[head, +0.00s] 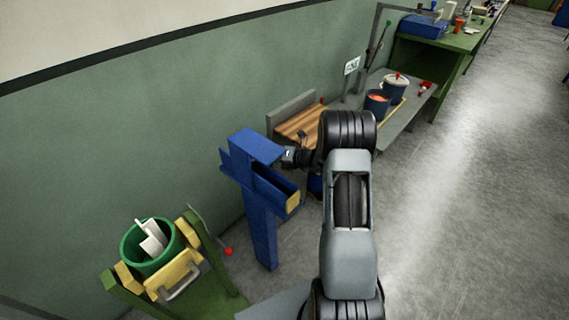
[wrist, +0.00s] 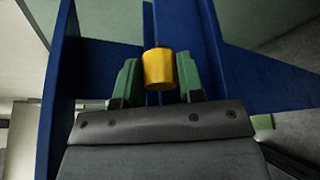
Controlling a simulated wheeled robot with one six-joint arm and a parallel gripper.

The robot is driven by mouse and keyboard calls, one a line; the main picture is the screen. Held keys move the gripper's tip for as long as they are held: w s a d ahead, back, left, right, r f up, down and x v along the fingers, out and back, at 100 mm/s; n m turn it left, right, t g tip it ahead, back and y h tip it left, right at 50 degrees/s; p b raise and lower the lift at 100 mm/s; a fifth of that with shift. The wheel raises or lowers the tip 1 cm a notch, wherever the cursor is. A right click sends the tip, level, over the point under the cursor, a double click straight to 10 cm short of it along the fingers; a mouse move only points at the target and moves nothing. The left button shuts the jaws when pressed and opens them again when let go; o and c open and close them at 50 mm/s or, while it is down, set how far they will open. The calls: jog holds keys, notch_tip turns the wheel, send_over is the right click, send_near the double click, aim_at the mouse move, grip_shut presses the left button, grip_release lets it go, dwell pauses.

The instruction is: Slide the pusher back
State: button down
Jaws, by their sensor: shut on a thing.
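The blue stand (head: 262,232) stands on the floor near the wall, with a blue trough (head: 272,188) at its upper part. The pusher's yellow knob (wrist: 159,70) shows in the wrist view between the two green fingers of my gripper (wrist: 158,82). The fingers are shut on the knob, in front of the blue panels (wrist: 190,40) of the stand. In the head view my gripper (head: 287,157) reaches the stand's right side near its top; the fingers and the knob are hidden there. A yellow piece (head: 293,202) sits at the trough's near end.
A green stand (head: 215,270) with a green bucket (head: 130,246) and a red-tipped lever (head: 228,251) is at the lower left. A grey bench (head: 405,112) with pots and a wooden board (head: 300,121) lies behind my arm. The floor at right is clear.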

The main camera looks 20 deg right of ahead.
jog(key=shift+w+a, duration=0.2)
jog(key=shift+w, duration=0.3)
jog(key=c, duration=0.7)
grip_release()
jog(key=shift+c, duration=0.2)
jog(key=v, duration=1.4)
jog(key=shift+b, duration=0.45)
jog(key=shift+a, duration=0.1)
